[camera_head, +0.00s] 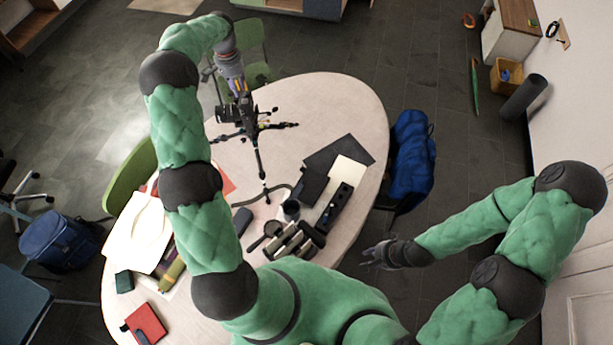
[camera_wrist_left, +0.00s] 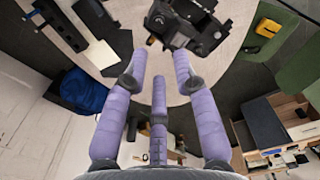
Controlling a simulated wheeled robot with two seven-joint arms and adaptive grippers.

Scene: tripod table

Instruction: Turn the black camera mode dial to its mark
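The black camera (camera_head: 228,114) sits on a black tripod (camera_head: 258,160) on the far part of the round table. It also shows at the top of the left wrist view (camera_wrist_left: 203,30). I cannot make out the mode dial or its mark clearly. My left gripper (camera_head: 241,92) is above the camera and partly hides it. In the left wrist view its purple fingers (camera_wrist_left: 160,75) are spread, with nothing between them; the camera lies beyond the tips. My right gripper (camera_head: 372,256) is beside the table's right front edge, away from the camera, its fingers apart and empty.
The pale round table (camera_head: 335,105) holds lenses (camera_head: 293,240), dark pads, papers (camera_head: 140,232) and a red notebook (camera_head: 146,323) nearer me. A blue bag (camera_head: 411,150) is at its right, a green chair (camera_head: 130,180) at its left.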

